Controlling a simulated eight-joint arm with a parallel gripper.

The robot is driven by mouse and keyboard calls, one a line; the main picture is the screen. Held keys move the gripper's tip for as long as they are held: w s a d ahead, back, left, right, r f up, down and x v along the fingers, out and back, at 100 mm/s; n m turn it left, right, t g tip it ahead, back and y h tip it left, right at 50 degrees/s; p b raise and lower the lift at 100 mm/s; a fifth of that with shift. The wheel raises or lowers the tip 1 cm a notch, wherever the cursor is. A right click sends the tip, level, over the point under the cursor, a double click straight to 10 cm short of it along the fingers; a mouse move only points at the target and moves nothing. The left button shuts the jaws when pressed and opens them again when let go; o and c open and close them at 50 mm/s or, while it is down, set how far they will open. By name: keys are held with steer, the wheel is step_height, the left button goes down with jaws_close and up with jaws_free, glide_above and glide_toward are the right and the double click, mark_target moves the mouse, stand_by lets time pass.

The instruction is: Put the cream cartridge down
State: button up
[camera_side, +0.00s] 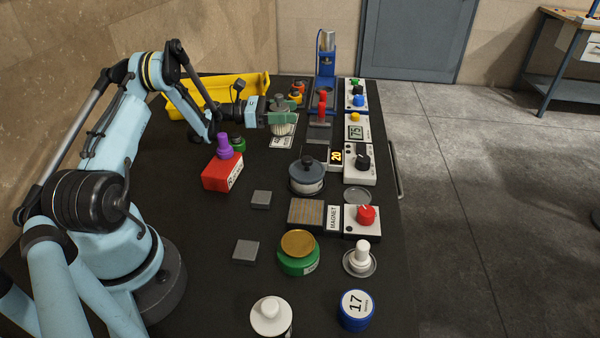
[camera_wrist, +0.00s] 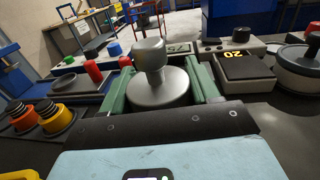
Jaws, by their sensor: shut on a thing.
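The cream cartridge (camera_side: 280,130) has a pale ribbed body under a grey knobbed top and is upright at the far middle of the bench in the side view. My gripper (camera_side: 281,118) is shut on it, with green fingers either side of its upper part. In the wrist view the grey round top and knob (camera_wrist: 158,88) sit between my green fingers, and the cream body is hidden. A white label card (camera_side: 276,144) lies under or just in front of the cartridge. I cannot tell whether its base touches the surface.
The blue press (camera_side: 326,62) stands behind to the right. A block with a red handle (camera_side: 320,132) is close on the right. Orange-topped items (camera_side: 296,92) stand just behind. A yellow bin (camera_side: 225,92) is at the back left. A red box (camera_side: 222,175) and lidded pot (camera_side: 306,182) are nearer.

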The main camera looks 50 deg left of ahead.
steer(key=shift+f, duration=0.25)
steer(key=o, duration=1.1)
steer(key=shift+o, duration=0.2)
steer(key=v, duration=1.1)
steer(key=shift+s+a+r, duration=0.25)
steer(key=shift+a, duration=0.1)
steer(key=w+d+r+m+g+y, duration=0.25)
steer(key=d+r+m, duration=0.25)
steer(key=d, duration=0.4)
steer(key=w+d+r+m+g+y, duration=0.2)
steer(key=w+d+r+m+g, duration=0.15)
steer(key=d+m, duration=0.45)
steer(key=s+d+r+m+g+y, duration=0.1)
steer(key=s+d+m+y, duration=0.5)
steer(key=s+d+m, duration=0.7)
steer(key=s+m, duration=0.2)
steer(key=shift+s, duration=0.3)
